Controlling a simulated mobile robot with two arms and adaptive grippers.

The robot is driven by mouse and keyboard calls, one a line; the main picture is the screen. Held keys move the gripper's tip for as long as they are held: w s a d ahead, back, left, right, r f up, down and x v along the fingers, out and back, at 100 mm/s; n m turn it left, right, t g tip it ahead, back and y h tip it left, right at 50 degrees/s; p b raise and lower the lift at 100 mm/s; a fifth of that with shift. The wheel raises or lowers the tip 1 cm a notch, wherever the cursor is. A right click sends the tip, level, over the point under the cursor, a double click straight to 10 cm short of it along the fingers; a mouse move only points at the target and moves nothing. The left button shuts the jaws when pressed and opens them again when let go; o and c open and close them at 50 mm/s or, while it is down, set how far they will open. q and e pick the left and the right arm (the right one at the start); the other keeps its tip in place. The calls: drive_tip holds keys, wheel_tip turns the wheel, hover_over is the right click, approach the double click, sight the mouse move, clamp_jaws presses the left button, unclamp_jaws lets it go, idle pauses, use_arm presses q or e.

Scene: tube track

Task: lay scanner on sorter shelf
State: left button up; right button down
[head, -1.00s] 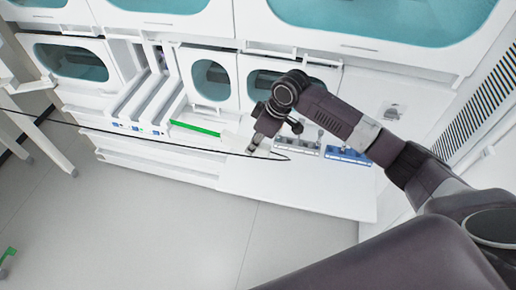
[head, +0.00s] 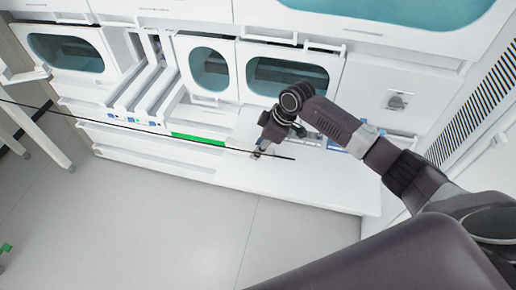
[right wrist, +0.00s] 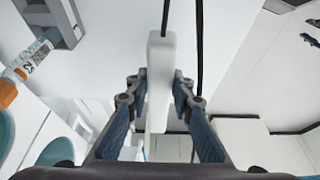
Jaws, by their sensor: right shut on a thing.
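My right gripper (head: 259,155) is low over the white sorter shelf (head: 315,187) in the head view. In the right wrist view its two blue-padded fingers (right wrist: 165,120) are shut on a slim white scanner (right wrist: 160,75), which points lengthwise away from the palm. A black cable runs beside the scanner there. In the head view the gripper mostly hides the scanner, and I cannot tell whether it touches the shelf. My left gripper is not in view.
A thin black cable (head: 130,126) crosses the head view from the left to near the gripper. A green strip (head: 198,140) lies left of it. A blue rack (head: 335,145) is partly behind my arm. An orange-capped tube (right wrist: 22,75) shows in the right wrist view. The shelf's right front is clear.

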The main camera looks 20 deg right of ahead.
drive_tip(key=shift+f, duration=0.45)
drive_tip(key=shift+f, duration=0.6)
idle(0.5)
drive_tip(key=c, duration=1.6)
unclamp_jaws()
drive_tip(key=v, duration=1.2)
